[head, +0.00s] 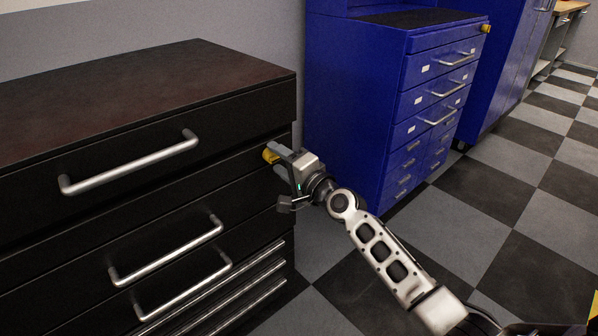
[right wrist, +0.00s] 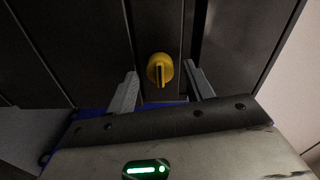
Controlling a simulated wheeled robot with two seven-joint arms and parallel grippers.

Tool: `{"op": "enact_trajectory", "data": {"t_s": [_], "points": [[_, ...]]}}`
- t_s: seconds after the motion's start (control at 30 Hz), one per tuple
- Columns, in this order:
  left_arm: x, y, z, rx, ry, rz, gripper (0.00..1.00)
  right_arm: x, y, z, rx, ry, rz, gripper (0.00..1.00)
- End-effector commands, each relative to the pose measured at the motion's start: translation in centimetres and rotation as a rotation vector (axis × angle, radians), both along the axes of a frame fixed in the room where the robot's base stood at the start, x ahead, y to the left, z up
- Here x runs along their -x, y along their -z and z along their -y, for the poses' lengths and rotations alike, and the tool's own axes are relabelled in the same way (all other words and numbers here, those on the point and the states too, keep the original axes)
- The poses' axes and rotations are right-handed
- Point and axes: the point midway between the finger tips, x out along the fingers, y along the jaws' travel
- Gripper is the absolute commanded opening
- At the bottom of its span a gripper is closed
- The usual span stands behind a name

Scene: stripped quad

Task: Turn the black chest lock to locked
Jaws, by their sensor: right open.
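The black chest (head: 150,130) stands at the left of the head view, with a dark top and silver drawer handles. Its lock is a yellow knob (head: 269,155) near the right edge of the front, partly hidden by my gripper. In the right wrist view the knob (right wrist: 160,70) shows whole, with its raised grip bar close to upright in the picture. My right gripper (head: 283,172) is at the knob. Its fingers (right wrist: 162,88) are open on either side, below the knob in the wrist picture, with a gap on both sides. My left gripper is not in view.
A blue cabinet (head: 345,100) with several drawers stands behind and right of the chest, with its own yellow knob (head: 486,28). The checkered floor (head: 480,220) at the right is clear. Chest handles (head: 130,165) stick out left of my gripper.

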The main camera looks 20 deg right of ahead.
Motion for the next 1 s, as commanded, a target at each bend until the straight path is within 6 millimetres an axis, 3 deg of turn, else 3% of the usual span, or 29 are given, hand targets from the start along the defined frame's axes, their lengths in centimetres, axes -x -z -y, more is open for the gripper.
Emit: {"op": "enact_trajectory", "data": {"t_s": [0.3,0.6,0.8,1.0], "points": [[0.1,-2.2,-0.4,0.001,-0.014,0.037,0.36,6.3,0.1,2.3,0.004,0.0,-0.004,0.52],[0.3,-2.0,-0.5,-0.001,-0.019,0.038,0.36,12.3,0.1,4.4,0.003,-0.002,-0.004,0.52],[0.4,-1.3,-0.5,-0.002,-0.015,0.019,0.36,14.2,0.1,5.2,0.001,0.0,-0.002,0.52],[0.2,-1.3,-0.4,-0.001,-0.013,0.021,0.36,14.5,0.0,5.3,-0.001,0.0,-0.001,0.52]]}}
